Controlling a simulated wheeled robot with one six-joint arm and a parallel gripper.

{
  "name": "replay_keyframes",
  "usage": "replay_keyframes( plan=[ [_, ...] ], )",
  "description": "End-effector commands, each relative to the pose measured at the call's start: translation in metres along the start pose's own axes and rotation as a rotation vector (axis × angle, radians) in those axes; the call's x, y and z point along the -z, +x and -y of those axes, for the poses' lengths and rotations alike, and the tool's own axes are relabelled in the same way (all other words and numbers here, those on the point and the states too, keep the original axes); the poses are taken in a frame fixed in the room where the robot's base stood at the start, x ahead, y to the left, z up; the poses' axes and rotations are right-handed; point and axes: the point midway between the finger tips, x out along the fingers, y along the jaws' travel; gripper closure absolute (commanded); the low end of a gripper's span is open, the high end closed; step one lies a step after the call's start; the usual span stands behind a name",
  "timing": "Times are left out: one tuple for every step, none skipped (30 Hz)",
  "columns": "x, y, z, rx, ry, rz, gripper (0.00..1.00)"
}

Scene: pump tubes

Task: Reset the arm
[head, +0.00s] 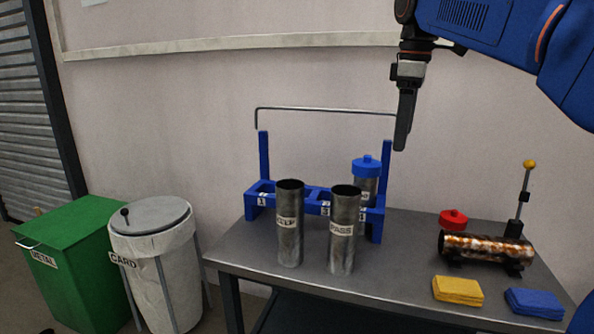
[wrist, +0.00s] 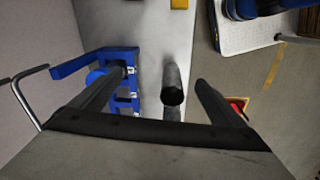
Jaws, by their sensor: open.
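My gripper (head: 401,140) hangs from my blue arm at the upper right of the head view, fingers pointing down. The blue rack (wrist: 100,62) shows beside and behind the left finger. A dark metal tube (wrist: 173,85) appears between the fingers, farther down.
The grey table (head: 400,280) holds two open metal tubes (head: 290,230) (head: 343,235), a blue-capped tube (head: 366,185) in the rack, a red cap (head: 453,220), a rusty cylinder (head: 485,248), and yellow (head: 457,290) and blue (head: 533,303) cloths. Green (head: 70,260) and white (head: 155,265) bins stand left.

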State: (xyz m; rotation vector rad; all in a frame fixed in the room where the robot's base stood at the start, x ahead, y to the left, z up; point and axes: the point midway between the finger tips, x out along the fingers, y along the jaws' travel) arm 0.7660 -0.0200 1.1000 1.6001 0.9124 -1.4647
Motion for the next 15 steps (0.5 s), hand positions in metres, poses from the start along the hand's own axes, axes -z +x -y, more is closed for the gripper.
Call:
replay_keyframes(
  plan=[
    [-0.009,0.006,0.01,-0.01,0.038,-0.006,0.06],
    [-0.014,0.01,0.016,-0.018,0.066,-0.011,0.06],
    [-0.021,0.017,0.023,-0.026,0.104,-0.017,0.06],
    [-0.026,0.023,0.029,-0.033,0.133,-0.022,0.06],
    [-0.031,0.028,0.035,-0.04,0.162,-0.028,0.06],
    [-0.037,0.036,0.042,-0.049,0.2,-0.035,0.06],
    [-0.042,0.042,0.048,-0.055,0.228,-0.04,0.06],
    [-0.047,0.048,0.054,-0.062,0.256,-0.046,0.06],
    [-0.053,0.057,0.062,-0.07,0.294,-0.054,0.06],
    [-0.058,0.063,0.068,-0.076,0.321,-0.06,0.06],
    [-0.063,0.07,0.075,-0.082,0.35,-0.066,0.06],
    [-0.07,0.08,0.083,-0.09,0.388,-0.075,0.06],
    [-0.074,0.087,0.089,-0.096,0.416,-0.082,0.06],
    [-0.079,0.094,0.095,-0.101,0.444,-0.089,0.06],
    [-0.086,0.105,0.104,-0.108,0.482,-0.097,0.06]
  ],
)
